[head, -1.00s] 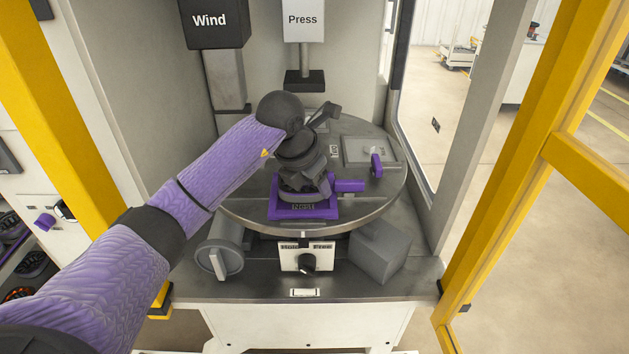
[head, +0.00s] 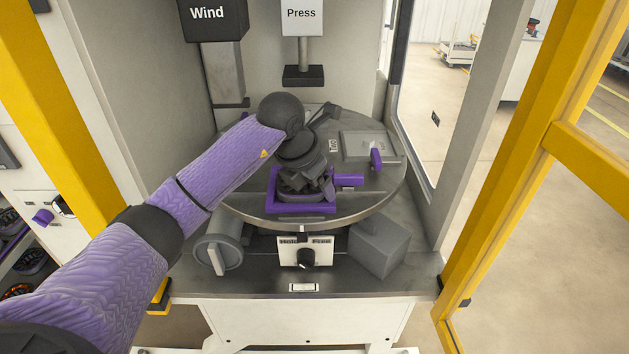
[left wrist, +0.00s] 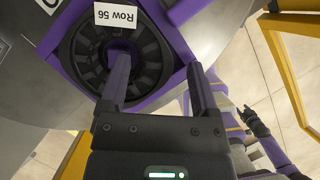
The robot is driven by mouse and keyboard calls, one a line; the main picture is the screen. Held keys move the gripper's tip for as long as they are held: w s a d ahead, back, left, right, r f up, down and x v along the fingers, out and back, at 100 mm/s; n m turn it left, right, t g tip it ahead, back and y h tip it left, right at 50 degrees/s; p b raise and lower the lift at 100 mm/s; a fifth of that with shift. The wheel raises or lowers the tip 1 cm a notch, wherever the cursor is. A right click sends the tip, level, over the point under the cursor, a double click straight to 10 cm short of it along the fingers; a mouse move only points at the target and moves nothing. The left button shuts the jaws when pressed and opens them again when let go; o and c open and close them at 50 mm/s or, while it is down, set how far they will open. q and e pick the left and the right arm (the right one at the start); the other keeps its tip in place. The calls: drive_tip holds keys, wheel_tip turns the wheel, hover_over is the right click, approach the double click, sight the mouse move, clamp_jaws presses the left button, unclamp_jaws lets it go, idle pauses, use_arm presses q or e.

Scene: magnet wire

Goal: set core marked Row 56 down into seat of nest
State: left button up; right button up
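The core marked Row 56 (left wrist: 82,64) is a dark toothed ring with a white tag. It sits within the purple nest (left wrist: 176,36) in the left wrist view; whether it is fully seated is hard to tell. In the head view the nest (head: 272,198) stands on the round turntable, with the dark core low inside it, partly covered. My left gripper (left wrist: 157,72) is right at the core, fingers spread: one over the ring's centre, one outside its rim with a visible gap. In the head view my left gripper (head: 318,180) hides part of the nest. My right gripper is not in view.
The turntable (head: 238,197) also carries a grey plate (head: 362,146) with a purple handle. The Press head (head: 303,75) and Wind unit (head: 212,22) hang behind. A grey box (head: 379,250) and grey cylinder (head: 219,252) flank the front switch. Yellow posts stand at both sides.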

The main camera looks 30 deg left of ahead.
use_arm(q)
drive_tip(key=shift+a, duration=0.25)
drive_tip(key=shift+d, duration=0.1)
idle(0.4)
drive_tip(key=p+v, duration=0.4)
drive_tip(key=v, duration=0.1)
drive_tip(key=shift+r+p, duration=0.1)
drive_tip(key=shift+p, duration=0.2)
drive_tip(key=p+v, duration=0.1)
drive_tip(key=v, duration=0.8)
drive_tip(key=shift+s+r, duration=0.2)
drive_tip(key=shift+r, duration=0.15)
